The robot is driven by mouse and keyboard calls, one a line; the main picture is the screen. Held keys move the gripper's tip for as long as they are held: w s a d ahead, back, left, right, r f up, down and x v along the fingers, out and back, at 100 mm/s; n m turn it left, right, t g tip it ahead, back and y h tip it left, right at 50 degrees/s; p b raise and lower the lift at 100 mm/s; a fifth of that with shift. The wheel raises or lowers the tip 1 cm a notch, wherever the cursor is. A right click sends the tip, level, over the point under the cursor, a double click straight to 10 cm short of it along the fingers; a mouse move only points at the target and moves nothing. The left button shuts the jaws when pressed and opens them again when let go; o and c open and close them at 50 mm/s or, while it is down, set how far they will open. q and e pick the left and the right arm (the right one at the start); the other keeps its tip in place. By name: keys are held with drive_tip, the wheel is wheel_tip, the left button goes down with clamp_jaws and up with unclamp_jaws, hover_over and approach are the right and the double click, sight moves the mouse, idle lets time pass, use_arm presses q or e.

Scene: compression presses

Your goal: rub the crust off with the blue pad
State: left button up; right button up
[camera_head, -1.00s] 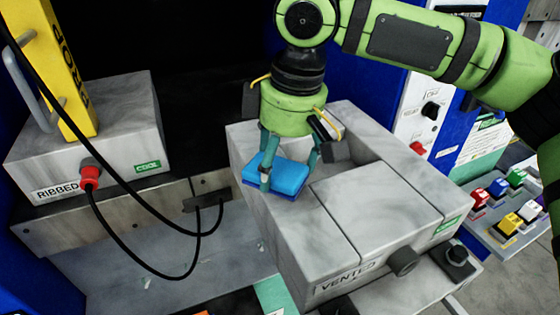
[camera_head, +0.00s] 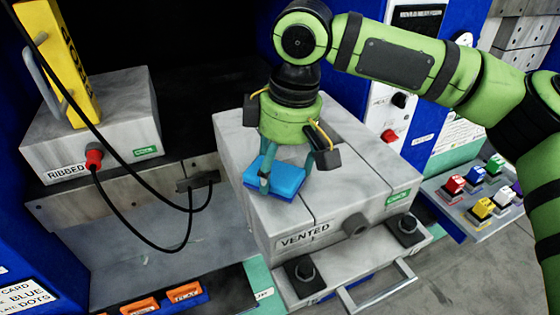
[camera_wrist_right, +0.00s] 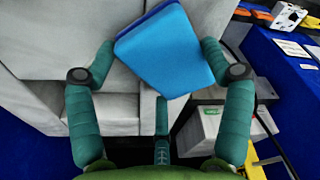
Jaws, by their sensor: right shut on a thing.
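The blue pad (camera_head: 277,179) is a flat block, lighter blue on top and darker below. My right gripper (camera_head: 284,174) is shut on it, with the fingers on either side. The pad is at the top of the grey block labelled VENTED (camera_head: 247,186), near its left front part. Whether it presses on the surface cannot be told. In the right wrist view the pad (camera_wrist_right: 168,50) sits tilted between the fingers, with the grey block behind it. No crust can be made out; the pad and gripper cover part of the top. My left gripper is not in view.
A grey block labelled RIBBED (camera_head: 100,150) with a yellow handle stands at left, with black cables hanging from it. A knob (camera_head: 356,225) sticks out of the VENTED front. A panel of coloured switches (camera_head: 480,195) is at right. A metal handle (camera_head: 375,290) juts out in front.

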drive_tip(key=r, duration=0.1)
drive_tip(key=s+r, duration=0.1)
drive_tip(key=shift+s+d+r, duration=0.1)
drive_tip(key=shift+r, duration=0.45)
drive_tip(key=shift+w+a+r, duration=0.25)
drive_tip(key=shift+w+r, duration=0.3)
drive_tip(key=shift+w, duration=0.05)
drive_tip(key=shift+w+r, duration=0.1)
drive_tip(key=shift+r, duration=0.3)
drive_tip(key=shift+s+d+r, duration=0.1)
drive_tip(key=shift+s+r, duration=0.1)
drive_tip(key=shift+r, duration=0.45)
drive_tip(key=shift+s+d+r, duration=0.1)
drive_tip(key=shift+s+r, duration=0.1)
drive_tip(key=shift+r, duration=0.6)
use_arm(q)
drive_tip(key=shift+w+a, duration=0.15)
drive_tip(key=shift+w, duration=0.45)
use_arm(e)
drive_tip(key=shift+w+a+r, duration=0.1)
drive_tip(key=shift+w+a, duration=0.1)
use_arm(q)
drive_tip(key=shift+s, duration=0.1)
use_arm(e)
drive_tip(key=shift+s+d, duration=0.15)
